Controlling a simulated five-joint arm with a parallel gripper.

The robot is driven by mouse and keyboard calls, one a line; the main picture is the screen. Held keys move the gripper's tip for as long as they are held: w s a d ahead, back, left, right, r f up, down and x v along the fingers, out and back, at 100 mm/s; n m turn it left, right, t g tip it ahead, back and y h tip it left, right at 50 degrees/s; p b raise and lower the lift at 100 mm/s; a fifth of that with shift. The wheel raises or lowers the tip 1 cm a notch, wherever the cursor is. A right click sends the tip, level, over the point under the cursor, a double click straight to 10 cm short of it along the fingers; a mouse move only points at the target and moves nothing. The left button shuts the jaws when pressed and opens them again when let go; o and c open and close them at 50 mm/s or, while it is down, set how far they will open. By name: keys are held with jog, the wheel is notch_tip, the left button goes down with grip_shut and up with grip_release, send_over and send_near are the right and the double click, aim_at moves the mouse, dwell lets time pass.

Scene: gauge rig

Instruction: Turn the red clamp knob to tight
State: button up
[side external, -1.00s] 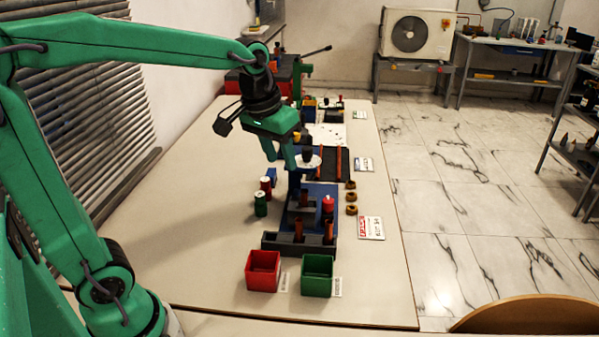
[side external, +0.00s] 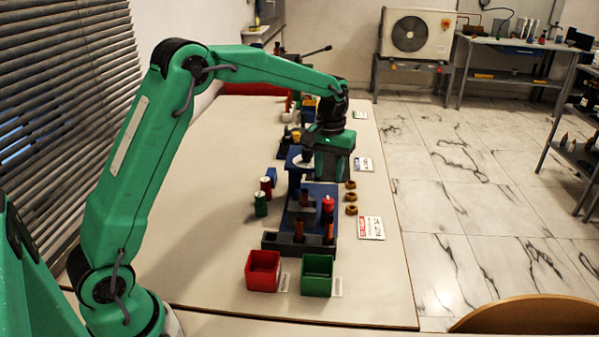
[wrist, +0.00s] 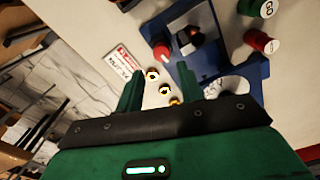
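The red clamp knob (side external: 327,203) stands upright on the right side of the blue rig base (side external: 297,222). In the wrist view the red knob (wrist: 161,52) lies beyond the fingertips, toward the upper middle. My gripper (side external: 336,177) hangs behind the knob in the side view, above the far part of the rig, apart from the knob. In the wrist view my gripper (wrist: 160,80) has its two green fingers spread, with nothing held between them. The white dial face (wrist: 226,87) shows right of the fingers. The knob's marking is too small to read.
Brass rings (side external: 351,196) lie right of the rig, near a white card with a red label (side external: 370,228). Red (side external: 263,271) and green (side external: 317,275) bins stand in front. Red and green cans (side external: 261,204) stand left. The left table area is clear.

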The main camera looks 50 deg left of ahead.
aim_at(329, 200)
jog(key=shift+w+a+f, duration=0.15)
jog(key=shift+w+f, duration=0.35)
jog(key=shift+f, duration=0.25)
jog(key=shift+f, duration=0.15)
jog(key=shift+f, duration=3.75)
jog(key=c, duration=0.7)
jog(key=shift+m, duration=0.9)
